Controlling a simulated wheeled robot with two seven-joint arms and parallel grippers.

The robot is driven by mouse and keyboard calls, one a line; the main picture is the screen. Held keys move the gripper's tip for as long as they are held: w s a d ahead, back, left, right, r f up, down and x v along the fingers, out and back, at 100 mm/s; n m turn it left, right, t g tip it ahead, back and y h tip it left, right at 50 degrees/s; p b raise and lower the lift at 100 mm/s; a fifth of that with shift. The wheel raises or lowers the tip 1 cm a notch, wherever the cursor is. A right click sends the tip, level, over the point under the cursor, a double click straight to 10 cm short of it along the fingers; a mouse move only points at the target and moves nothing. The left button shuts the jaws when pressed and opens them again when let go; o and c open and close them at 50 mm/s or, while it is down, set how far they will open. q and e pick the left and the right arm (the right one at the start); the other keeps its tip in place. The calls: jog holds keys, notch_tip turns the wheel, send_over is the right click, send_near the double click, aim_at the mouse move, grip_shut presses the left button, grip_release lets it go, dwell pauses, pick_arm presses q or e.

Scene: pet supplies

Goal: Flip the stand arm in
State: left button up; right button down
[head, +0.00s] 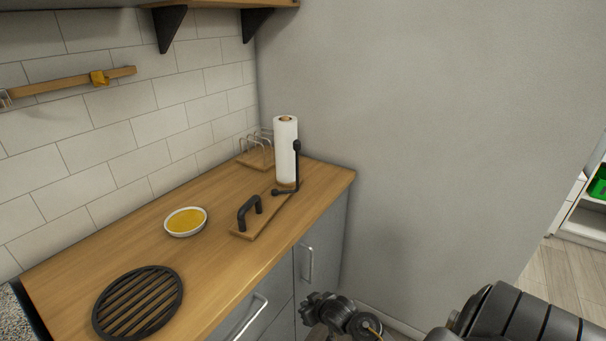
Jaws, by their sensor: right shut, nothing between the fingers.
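A white paper towel roll (286,150) stands upright near the wall corner on the wooden counter. A thin black stand arm (297,167) rises upright in front of its right side, with a rounded knob on top and a short black foot reaching left at the bottom. A wooden board (242,234) extends toward the front from the roll and carries a black curved handle (249,211). My right gripper (312,309) is low at the bottom centre, in front of the cabinet and apart from the stand. It is shut and empty. My left gripper is not in view.
A white dish with yellow contents (186,221) and a round black grate (138,303) lie on the counter (222,266). A wire rack (256,151) stands behind the roll. Cabinet handles (308,263) stick out in front. A grey wall (430,130) closes the right side.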

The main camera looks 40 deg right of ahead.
aim_at(299, 146)
jog(key=w+d+r+m+t+h+p, duration=0.1)
jog(key=d+r+t, duration=0.25)
jog(key=r, duration=1.05)
jog(key=w+d+r+t+h, duration=0.15)
jog(key=d+r, duration=0.25)
jog(key=r, duration=1)
jog(key=w+d+r+m+t+h+p, duration=0.1)
jog(key=w+d+r+t, duration=0.15)
jog(key=r, duration=1.25)
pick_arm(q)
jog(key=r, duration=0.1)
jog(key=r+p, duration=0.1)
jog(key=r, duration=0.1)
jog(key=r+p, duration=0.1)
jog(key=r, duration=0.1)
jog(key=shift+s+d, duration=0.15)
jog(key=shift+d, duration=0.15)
pick_arm(e)
jog(key=shift+t, duration=0.25)
jog(key=x, duration=1.3)
jog(key=shift+w+d+f, duration=0.25)
jog(key=shift+d, duration=0.25)
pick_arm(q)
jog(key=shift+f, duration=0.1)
pick_arm(e)
jog(key=shift+w+n+y, duration=0.1)
jog(key=shift+n+y, duration=0.25)
jog(key=shift+n, duration=0.05)
